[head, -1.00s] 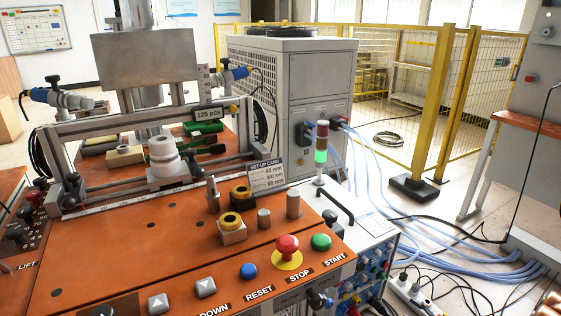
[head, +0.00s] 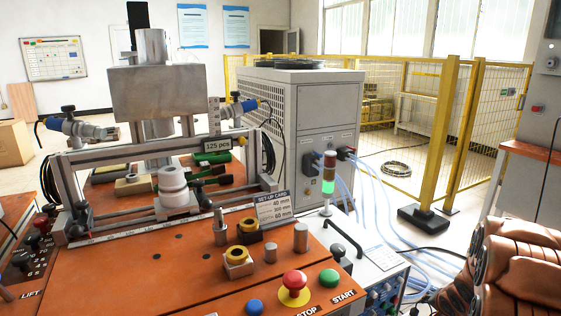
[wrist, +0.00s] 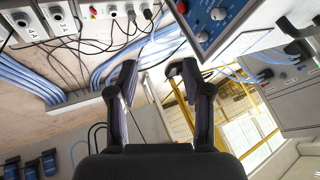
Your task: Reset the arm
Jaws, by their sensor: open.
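My gripper (wrist: 152,78) shows in the wrist view with its two fingers apart and nothing between them. Beyond the fingers are blue hoses, cables and a blue control panel (wrist: 215,22), seen at a turned angle. In the head view, brown ribbed parts of my arm show at the lower right, to the right of the orange bench (head: 130,262). My fingers are not visible in the head view.
The bench carries a red stop button (head: 294,284), a green button (head: 329,278), a set-up card (head: 273,208) and white cylinders (head: 173,183). A grey cabinet (head: 312,110) stands behind. Yellow fencing (head: 445,130) stands at the right. Blue hoses (head: 385,205) cross the floor.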

